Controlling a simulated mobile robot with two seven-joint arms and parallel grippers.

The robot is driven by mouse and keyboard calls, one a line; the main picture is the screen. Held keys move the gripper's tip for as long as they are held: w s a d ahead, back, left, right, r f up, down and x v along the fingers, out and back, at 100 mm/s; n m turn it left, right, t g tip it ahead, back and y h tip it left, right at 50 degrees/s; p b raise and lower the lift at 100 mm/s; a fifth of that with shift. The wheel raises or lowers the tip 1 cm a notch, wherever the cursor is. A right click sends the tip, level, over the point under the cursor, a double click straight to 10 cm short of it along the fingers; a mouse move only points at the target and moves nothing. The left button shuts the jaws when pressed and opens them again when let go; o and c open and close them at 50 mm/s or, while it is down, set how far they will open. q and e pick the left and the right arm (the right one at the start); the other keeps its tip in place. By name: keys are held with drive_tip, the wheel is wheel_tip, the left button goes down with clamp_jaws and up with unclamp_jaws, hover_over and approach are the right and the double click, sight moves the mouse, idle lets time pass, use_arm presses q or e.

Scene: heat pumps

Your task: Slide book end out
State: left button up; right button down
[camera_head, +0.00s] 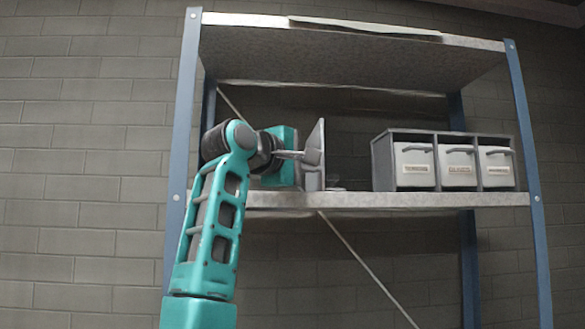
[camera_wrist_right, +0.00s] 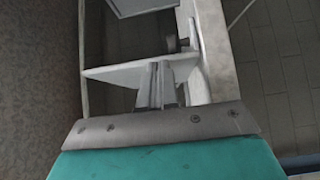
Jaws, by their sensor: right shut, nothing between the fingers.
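A pale grey book end (camera_head: 317,148) stands upright on the left half of the middle shelf (camera_head: 420,199). In the right wrist view, its slanted plate (camera_wrist_right: 112,75) lies across the front of the fingers. My right gripper (camera_head: 308,156) is at the left side of the book end, its fingers pointing right toward the plate. In the right wrist view the fingers (camera_wrist_right: 161,72) are together and empty, with their tips at or very near the plate. I cannot tell whether they touch. My left gripper is not in view.
A grey box with white drawers (camera_head: 446,162) stands at the right of the same shelf, with a gap between it and the book end. A blue post (camera_head: 182,120) is close left of my arm. The upper shelf (camera_head: 330,58) is overhead.

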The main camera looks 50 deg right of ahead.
drive_tip(key=shift+s, duration=0.1)
drive_tip(key=a, duration=1.3)
drive_tip(key=shift+s+b, duration=0.45)
